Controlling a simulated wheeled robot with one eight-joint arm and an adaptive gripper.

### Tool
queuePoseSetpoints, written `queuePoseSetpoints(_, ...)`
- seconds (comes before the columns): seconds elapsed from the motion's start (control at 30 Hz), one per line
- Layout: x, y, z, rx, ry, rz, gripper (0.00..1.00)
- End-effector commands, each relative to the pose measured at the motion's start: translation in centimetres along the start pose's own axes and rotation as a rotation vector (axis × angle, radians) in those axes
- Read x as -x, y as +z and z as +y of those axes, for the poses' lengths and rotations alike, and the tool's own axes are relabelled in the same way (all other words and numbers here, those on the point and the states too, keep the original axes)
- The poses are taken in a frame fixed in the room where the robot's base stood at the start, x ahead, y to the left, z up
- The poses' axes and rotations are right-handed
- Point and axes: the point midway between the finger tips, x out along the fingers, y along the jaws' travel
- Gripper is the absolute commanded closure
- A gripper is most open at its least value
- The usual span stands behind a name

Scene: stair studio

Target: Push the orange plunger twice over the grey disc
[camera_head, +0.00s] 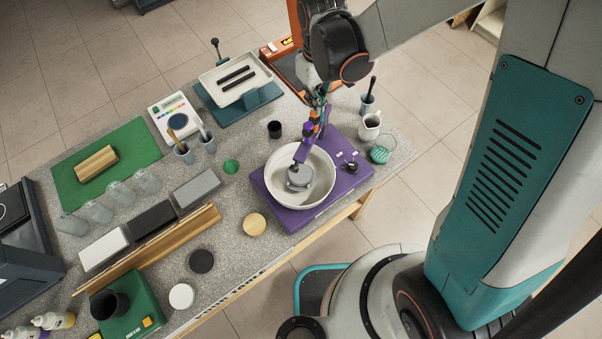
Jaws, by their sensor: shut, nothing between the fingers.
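The grey disc (299,177) sits inside a round white bowl (327,166) on a purple base (358,183). A purple arm (302,150) reaches over the bowl, its lower end above or at the disc. A small orange part, which looks like the plunger (312,120), shows at the upper end of this arm. My gripper (316,110) is shut and empty, pointing down just above the orange part. The overlap hides whether they touch and most of the plunger.
Right of the bowl are a black knob (351,167), a white jug (370,126) and a glass with green contents (380,154). An orange machine (283,62) stands behind. A wooden disc (254,224) lies in front. The table's front edge is close to the purple base.

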Motion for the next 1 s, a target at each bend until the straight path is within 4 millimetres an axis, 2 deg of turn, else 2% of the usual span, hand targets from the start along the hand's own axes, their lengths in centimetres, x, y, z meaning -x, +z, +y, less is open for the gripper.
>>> queuePoseSetpoints(0.53,-0.1,0.0,0.0,0.0,0.0,0.0,1.0)
queuePoseSetpoints(1.0,-1.7,0.0,0.0,0.0,0.0,0.0,1.0)
